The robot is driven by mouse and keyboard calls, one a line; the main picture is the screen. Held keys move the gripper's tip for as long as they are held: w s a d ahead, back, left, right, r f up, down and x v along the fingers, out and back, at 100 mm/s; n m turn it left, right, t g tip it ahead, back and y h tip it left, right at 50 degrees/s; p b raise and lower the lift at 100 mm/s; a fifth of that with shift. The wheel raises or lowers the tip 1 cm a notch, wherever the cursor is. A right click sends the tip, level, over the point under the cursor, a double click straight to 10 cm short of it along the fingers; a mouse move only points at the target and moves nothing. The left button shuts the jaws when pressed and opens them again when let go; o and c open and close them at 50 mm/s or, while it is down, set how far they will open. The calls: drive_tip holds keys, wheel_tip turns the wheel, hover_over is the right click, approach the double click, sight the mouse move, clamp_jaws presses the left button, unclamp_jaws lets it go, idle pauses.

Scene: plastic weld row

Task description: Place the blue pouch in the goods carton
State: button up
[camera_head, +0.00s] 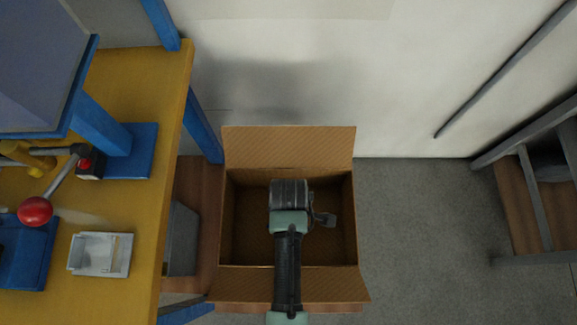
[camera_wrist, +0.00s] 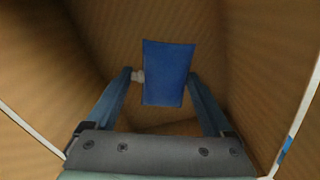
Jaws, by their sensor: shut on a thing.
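The goods carton (camera_head: 288,148) is a brown cardboard box with its flaps open, in the lower middle of the head view. My gripper (camera_wrist: 163,82) reaches down inside it, and brown cardboard walls (camera_wrist: 240,40) surround it in the wrist view. The blue pouch (camera_wrist: 168,73) is between my two fingers, which are shut on it. A small pale bit (camera_wrist: 138,76) shows between the left finger and the pouch. In the head view my wrist hides the pouch and the fingers. I cannot tell whether the pouch touches the carton floor.
A yellow bench (camera_head: 150,90) with blue legs stands at the left, bearing a metal tray (camera_head: 100,255) and a red-knobbed lever (camera_head: 35,211). A grey bin (camera_head: 181,240) is between bench and carton. A grey rack (camera_head: 530,190) stands at the right. The floor (camera_head: 420,240) between is clear.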

wheel_tip(320, 180, down, 4)
drive_tip(key=shift+f+b, duration=0.2)
drive_tip(key=shift+b, duration=0.55)
drive_tip(key=shift+r, duration=0.1)
drive_tip(key=o, duration=1.2)
